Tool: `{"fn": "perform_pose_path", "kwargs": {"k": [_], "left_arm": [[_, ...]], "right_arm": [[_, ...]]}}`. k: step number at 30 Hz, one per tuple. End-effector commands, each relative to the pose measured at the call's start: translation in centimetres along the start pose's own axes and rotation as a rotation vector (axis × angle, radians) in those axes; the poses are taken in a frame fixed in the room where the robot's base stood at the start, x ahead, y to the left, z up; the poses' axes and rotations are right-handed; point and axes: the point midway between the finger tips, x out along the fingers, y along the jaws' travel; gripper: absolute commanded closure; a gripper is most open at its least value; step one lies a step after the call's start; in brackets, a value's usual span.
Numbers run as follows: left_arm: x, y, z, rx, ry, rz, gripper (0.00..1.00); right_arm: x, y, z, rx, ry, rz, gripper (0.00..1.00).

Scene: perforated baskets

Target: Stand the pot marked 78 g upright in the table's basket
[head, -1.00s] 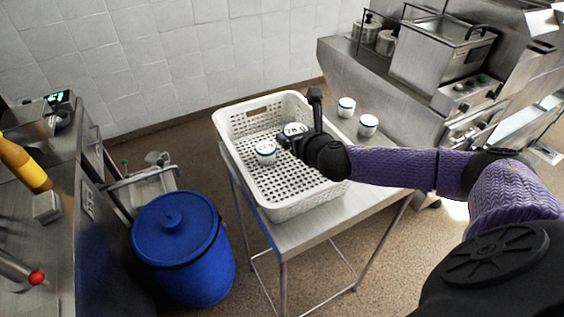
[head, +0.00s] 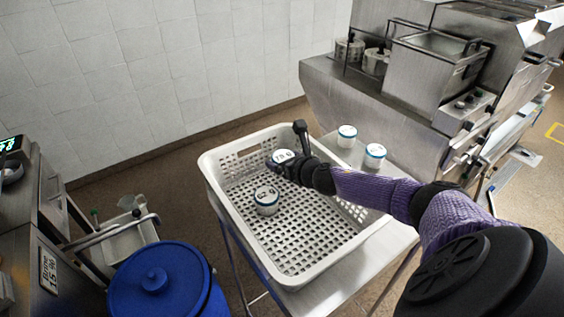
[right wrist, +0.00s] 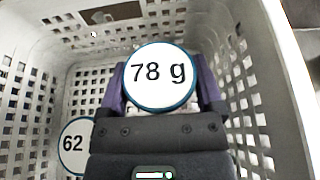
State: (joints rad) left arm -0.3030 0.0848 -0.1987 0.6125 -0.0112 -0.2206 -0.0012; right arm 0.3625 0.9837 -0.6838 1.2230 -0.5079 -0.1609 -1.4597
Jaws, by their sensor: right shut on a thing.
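The pot marked 78 g (right wrist: 161,76) is white with a blue rim, its lid facing the right wrist camera. My right gripper (right wrist: 161,90) is shut on it, a finger on each side. In the head view the gripper (head: 288,167) holds this pot (head: 281,156) within the far part of the white perforated basket (head: 331,261) on the table. The pot looks about upright; I cannot tell whether its base touches the basket floor. A second pot marked 62 (head: 266,203) stands in the basket, nearer; part of it shows in the wrist view (right wrist: 74,143). My left gripper is out of view.
Two more white pots, one (head: 347,137) and another (head: 374,156), stand on the steel table (head: 397,238) right of the basket. A blue barrel (head: 160,280) stands at lower left. A fryer (head: 435,65) is behind. The basket's near floor is clear.

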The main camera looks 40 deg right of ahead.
Motion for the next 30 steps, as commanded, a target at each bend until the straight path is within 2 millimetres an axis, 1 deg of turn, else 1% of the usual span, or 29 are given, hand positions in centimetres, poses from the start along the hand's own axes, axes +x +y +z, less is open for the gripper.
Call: {"fn": "perform_pose_path", "kwargs": {"k": [1, 4, 5, 10, 14, 15, 17, 23, 26, 29, 30], "left_arm": [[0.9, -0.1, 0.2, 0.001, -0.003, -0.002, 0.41], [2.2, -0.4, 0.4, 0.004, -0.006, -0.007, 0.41], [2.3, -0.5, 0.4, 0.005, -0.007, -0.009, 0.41], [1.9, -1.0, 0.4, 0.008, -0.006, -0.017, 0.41], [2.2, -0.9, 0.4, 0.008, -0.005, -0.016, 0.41], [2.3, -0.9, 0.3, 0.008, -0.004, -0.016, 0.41], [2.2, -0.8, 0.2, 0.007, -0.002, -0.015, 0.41], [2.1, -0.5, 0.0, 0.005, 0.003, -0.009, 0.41], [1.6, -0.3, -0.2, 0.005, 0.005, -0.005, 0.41], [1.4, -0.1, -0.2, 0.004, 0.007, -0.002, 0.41], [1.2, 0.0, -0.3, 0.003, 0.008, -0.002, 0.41]], "right_arm": [[0.5, 0.0, -1.3, 0.003, 0.002, 0.000, 0.76], [1.3, 0.1, -3.1, 0.003, 0.002, 0.000, 0.76], [1.3, 0.1, -3.3, 0.003, 0.003, 0.000, 0.76], [1.2, 0.0, -2.8, 0.001, 0.000, 0.000, 0.76], [1.3, 0.0, -3.2, 0.001, 0.000, 0.001, 0.76], [1.3, 0.0, -3.2, 0.000, 0.001, 0.001, 0.13], [1.3, 0.0, -3.1, 0.000, 0.000, 0.001, 0.01], [1.3, 0.0, -3.1, 0.001, 0.000, 0.001, 0.00], [1.0, 0.0, -2.5, 0.001, 0.000, 0.001, 0.00], [-0.1, -0.1, -2.8, 0.000, 0.003, 0.001, 0.00], [-0.7, 0.0, -2.8, 0.000, 0.004, 0.001, 0.00]]}}
